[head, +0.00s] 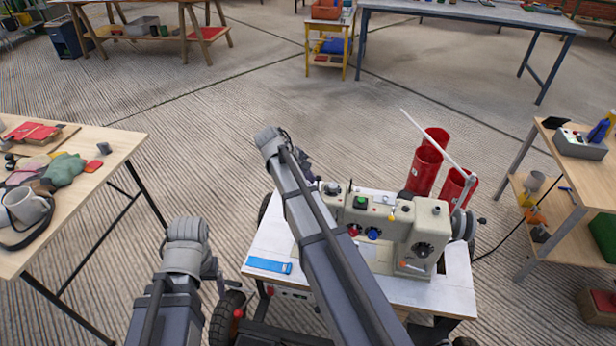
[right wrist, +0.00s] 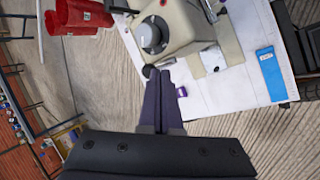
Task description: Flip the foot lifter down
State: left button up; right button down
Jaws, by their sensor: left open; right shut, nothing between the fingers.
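The cream sewing machine (head: 415,232) stands on a white-topped cart. In the head view my right arm crosses in front of its left part and hides the needle end. The right wrist view shows an end of the machine (right wrist: 188,25) with a round grey disc (right wrist: 153,35). My right gripper (right wrist: 158,74) is shut and empty. Its tips are close beside a small black knob (right wrist: 147,71) at the machine; I cannot tell whether they touch, or whether this is the foot lifter. A small purple item (right wrist: 182,91) lies beside the fingers.
A blue strip (head: 268,266) lies on the white cart top (head: 262,245). Several red cylinders (head: 424,168) stand behind the machine, with a pale rod slanting across. A cluttered wooden table (head: 115,140) is at left, a wooden shelf unit (head: 560,210) at right. Open floor lies behind.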

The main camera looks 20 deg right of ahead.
jog(key=w+d+f+g+y+b, duration=0.1)
jog(key=w+d+f+b, duration=0.1)
jog(key=w+d, duration=0.4)
jog(key=shift+w+d+f+b, duration=0.15)
jog(key=shift+w+f+b, duration=0.35)
jog(key=shift+w, duration=0.7)
jog(key=shift+f, duration=0.1)
jog(key=shift+r, duration=0.2)
jog(key=w+a+r+p, duration=0.2)
jog(key=w+r+p, duration=0.5)
jog(key=r+p, duration=0.3)
jog(key=shift+r+p, duration=0.15)
jog(key=shift+p, duration=0.3)
